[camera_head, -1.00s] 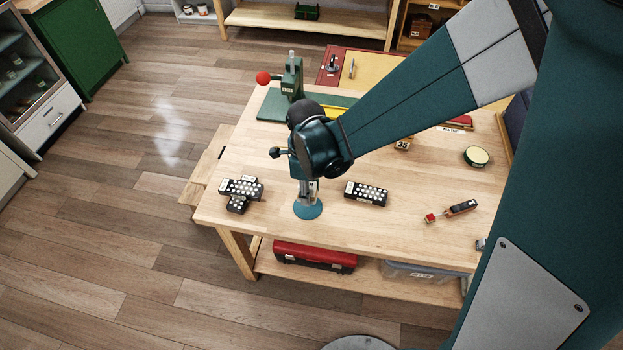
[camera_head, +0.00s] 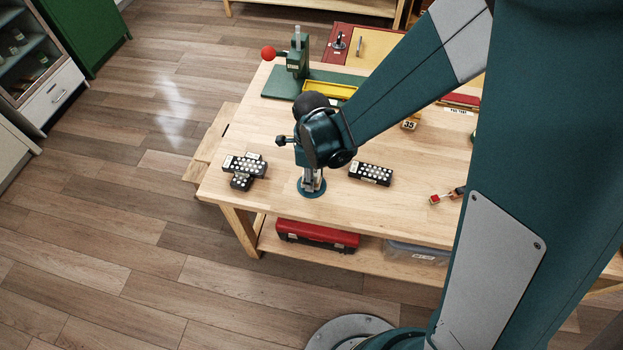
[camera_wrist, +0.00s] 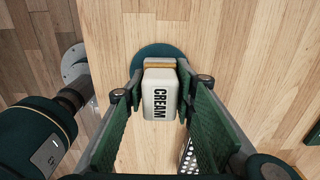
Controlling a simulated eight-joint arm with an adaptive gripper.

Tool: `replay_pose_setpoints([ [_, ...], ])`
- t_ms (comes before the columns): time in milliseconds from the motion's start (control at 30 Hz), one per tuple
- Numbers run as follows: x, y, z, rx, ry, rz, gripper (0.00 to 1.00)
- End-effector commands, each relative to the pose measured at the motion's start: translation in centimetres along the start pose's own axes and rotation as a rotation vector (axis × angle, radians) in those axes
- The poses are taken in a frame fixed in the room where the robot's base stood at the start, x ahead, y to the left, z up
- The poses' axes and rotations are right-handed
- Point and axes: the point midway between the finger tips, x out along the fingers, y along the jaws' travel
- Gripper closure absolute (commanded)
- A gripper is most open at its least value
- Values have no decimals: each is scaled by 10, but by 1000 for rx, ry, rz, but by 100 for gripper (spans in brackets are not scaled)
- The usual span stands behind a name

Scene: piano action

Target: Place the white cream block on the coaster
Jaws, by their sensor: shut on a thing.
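The white cream block (camera_wrist: 159,98) has black "CREAM" lettering and a tan band at its far end. It is between the fingers of my gripper (camera_wrist: 160,88), which is shut on it from both sides. The coaster (camera_wrist: 150,48) is a round teal disc on the wooden table, and its far part shows beyond the block. In the head view my gripper (camera_head: 313,178) points down over the coaster (camera_head: 310,193), hiding part of it. I cannot tell whether the block touches the coaster.
A black piece with white dots (camera_head: 370,173) lies close to the right of my gripper. Stacked dotted pieces (camera_head: 243,170) lie to the left. A green press (camera_head: 298,60) and yellow tray (camera_head: 330,90) stand behind. The table (camera_head: 400,215) is bare in front.

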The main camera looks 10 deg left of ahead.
Motion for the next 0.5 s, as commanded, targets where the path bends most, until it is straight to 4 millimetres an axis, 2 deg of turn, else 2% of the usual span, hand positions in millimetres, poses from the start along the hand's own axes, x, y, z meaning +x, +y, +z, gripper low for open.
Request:
replay_pose_setpoints([
  [500,7,0,0,0,0,0,86],
])
